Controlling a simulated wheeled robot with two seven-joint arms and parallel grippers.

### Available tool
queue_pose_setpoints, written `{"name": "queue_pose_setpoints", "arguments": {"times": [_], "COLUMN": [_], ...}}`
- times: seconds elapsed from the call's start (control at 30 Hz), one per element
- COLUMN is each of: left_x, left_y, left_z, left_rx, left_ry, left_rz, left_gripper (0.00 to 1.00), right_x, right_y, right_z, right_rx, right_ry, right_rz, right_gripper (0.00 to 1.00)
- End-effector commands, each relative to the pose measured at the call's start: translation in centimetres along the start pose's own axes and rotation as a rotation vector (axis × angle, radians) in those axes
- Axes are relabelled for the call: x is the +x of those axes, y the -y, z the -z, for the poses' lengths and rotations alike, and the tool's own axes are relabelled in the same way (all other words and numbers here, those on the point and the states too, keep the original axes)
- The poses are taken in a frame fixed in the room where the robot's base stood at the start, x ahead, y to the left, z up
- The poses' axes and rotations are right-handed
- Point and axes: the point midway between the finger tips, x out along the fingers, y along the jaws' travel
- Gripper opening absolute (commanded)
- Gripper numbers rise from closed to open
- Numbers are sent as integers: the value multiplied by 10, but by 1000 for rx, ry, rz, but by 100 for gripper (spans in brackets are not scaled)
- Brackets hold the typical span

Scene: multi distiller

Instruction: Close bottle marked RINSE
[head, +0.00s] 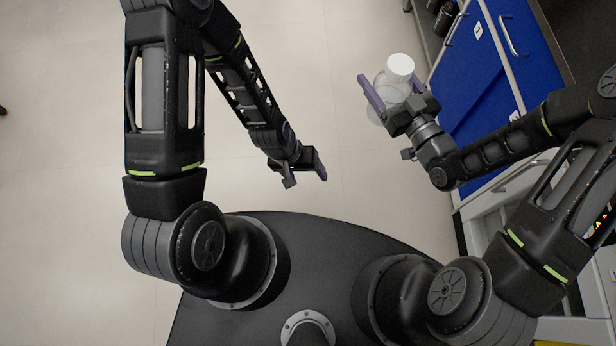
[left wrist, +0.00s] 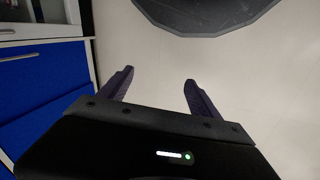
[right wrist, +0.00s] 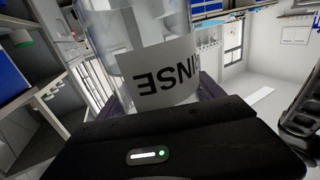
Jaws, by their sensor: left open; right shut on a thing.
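A clear bottle (head: 381,88) with a white cap (head: 400,66) at its top is held up at the right of the head view. I cannot tell how tightly the cap sits. My right gripper (head: 393,95) is shut on the bottle's body, with purple fingers on either side. In the right wrist view, the bottle (right wrist: 130,25) carries a white label (right wrist: 160,76), upside down, with letters of RINSE. The cap is out of that view. My left gripper (head: 306,176) is open and empty, left of and lower in the head view than the bottle. Its spread fingers also show in the left wrist view (left wrist: 158,82).
Blue cabinets (head: 485,70) with handles stand at the right, close to the bottle and right arm. A dark counter (head: 585,30) lies above them. A dark bottle (head: 445,18) stands on a shelf at the top. The pale floor (head: 300,60) left of the bottle is clear.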

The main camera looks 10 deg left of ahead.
Motion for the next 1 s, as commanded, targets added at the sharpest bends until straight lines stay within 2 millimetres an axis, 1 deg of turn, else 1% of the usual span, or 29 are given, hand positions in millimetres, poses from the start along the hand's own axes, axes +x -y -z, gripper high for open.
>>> {"name": "queue_pose_setpoints", "arguments": {"times": [0.03, 0.1, 0.2, 0.33, 0.87, 1.0], "left_x": [3, 5, 5, 5, 5, 9], "left_y": [0, -4, -9, -11, -11, -10], "left_z": [-21, -40, -55, -60, -58, -58], "left_rx": [-10, -11, -14, -13, -14, -14], "left_ry": [11, 10, 7, 3, 2, 2], "left_rz": [-22, -49, -73, -83, -81, -80], "left_gripper": [73, 73, 73, 73, 73, 73], "right_x": [0, 0, 0, 0, 0, -1], "right_y": [0, 0, 0, 0, 0, -6], "right_z": [2, 2, 2, 2, 2, 1], "right_rx": [-1, -1, -1, -1, -1, -3], "right_ry": [-4, -4, -4, -4, -5, -6], "right_rz": [1, 1, 1, 1, 0, -11], "right_gripper": [0, 0, 0, 0, 0, 0]}}
